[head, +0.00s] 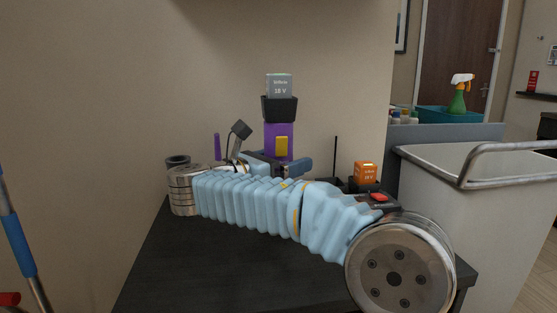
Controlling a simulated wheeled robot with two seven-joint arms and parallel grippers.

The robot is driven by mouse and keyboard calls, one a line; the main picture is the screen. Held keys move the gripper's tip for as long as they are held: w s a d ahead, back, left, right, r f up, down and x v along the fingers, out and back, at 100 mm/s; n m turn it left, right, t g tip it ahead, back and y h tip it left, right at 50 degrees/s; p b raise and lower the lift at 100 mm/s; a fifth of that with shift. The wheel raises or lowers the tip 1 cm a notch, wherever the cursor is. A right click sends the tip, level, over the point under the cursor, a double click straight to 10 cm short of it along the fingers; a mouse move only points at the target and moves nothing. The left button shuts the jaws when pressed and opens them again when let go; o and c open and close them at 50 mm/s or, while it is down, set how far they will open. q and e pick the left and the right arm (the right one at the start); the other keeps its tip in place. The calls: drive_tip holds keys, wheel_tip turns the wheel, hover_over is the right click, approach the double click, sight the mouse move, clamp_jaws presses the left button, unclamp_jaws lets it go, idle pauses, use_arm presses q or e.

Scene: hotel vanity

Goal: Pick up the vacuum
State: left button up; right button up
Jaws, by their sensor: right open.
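The likely vacuum (279,138) stands upright at the back of the dark table, by the wall. It has a purple body with a yellow patch, a black upper part and a grey block marked 18 V on top. My right arm, in a light blue sleeve, reaches in from the lower right and crosses in front of it. My right gripper (258,150) is open near the purple body, partly behind the arm. The vacuum's lower part is hidden, and I cannot tell whether the gripper touches it. My left gripper is out of view.
An orange battery block (366,172) sits on a black base at the table's right. The dark table (215,268) is clear at the front left. A grey cart (450,165) with a metal rail stands at right. A green spray bottle (458,100) stands in a teal tray behind.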

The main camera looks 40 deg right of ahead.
drive_tip(key=shift+d, duration=0.15)
drive_tip(key=shift+c, duration=0.3)
drive_tip(key=c, duration=1.3)
drive_tip(key=shift+r, duration=0.1)
drive_tip(key=shift+c, duration=0.2)
